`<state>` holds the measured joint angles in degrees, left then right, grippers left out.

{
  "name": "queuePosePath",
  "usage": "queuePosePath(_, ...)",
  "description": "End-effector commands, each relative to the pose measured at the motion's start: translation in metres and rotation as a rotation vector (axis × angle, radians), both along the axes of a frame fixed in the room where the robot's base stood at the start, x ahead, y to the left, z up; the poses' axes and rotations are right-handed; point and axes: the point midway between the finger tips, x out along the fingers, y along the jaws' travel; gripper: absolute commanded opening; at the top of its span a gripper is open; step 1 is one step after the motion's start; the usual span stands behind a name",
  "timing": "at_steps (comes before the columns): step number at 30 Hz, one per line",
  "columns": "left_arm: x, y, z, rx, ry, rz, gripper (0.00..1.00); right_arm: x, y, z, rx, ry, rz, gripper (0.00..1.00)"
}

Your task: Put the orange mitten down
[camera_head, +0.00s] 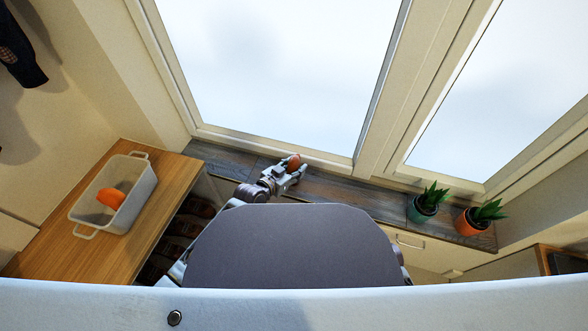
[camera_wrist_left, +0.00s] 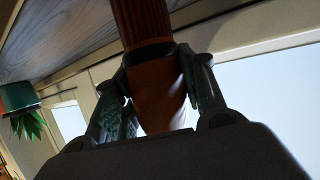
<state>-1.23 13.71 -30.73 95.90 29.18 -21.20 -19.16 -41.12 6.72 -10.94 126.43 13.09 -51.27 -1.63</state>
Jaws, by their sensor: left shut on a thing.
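An orange mitten (camera_head: 293,160) is in my left gripper (camera_head: 290,172), over the dark wooden windowsill below the large window. In the left wrist view the mitten (camera_wrist_left: 158,92) stands between the two fingers of the left gripper (camera_wrist_left: 160,80), its ribbed brown cuff pointing away from the palm. The fingers press on its sides. I cannot tell whether the mitten touches the sill. A second orange mitten (camera_head: 110,198) lies in a white basket on the left. My right gripper is out of view.
The white basket (camera_head: 140,192) stands on a wooden bench top (camera_head: 125,252) at the left. Shoes (camera_head: 192,222) sit in the cubbies below. Two potted plants, one teal (camera_head: 420,211) and one orange (camera_head: 468,225), stand on the sill (camera_head: 350,190) at the right. The sill between is bare.

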Motion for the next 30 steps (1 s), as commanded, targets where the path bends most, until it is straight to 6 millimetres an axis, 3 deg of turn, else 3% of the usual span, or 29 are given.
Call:
queuePosePath(10, 0.0001, -0.0001, -0.0031, 0.001, -0.001, 0.0, 0.19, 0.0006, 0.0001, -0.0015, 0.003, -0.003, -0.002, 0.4)
queuePosePath(11, 0.0, -0.0001, -0.0027, 0.0, 0.0, 0.0, 0.45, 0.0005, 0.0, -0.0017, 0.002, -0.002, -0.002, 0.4)
queuePosePath(15, 0.0, -0.0001, -0.0025, 0.0, 0.0, 0.0, 0.63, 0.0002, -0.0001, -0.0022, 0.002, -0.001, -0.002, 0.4)
queuePosePath(30, -0.0012, 0.001, 0.0014, 0.001, 0.001, 0.0, 0.63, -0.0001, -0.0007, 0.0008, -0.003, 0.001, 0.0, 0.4)
